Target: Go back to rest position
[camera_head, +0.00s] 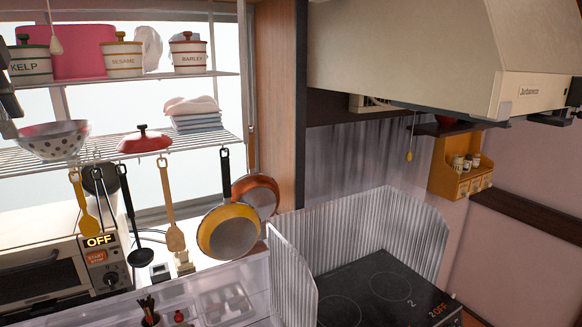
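Dark mechanical parts, which look like part of my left gripper (8,104), are cut off by the left edge, beside the upper wire shelf. Similar dark parts, which look like part of my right gripper (564,112), are at the right edge, in front of the range hood. Too little of either shows to tell whether its fingers are open or shut. I see no object held at either edge.
A range hood (400,50) overhangs the black stove (365,295), which has a corrugated metal guard (375,230). Wire shelves (110,157) hold jars, a colander (52,141) and a red-lidded pot (144,141). Utensils and pans hang below. A toaster oven (50,265) stands lower left.

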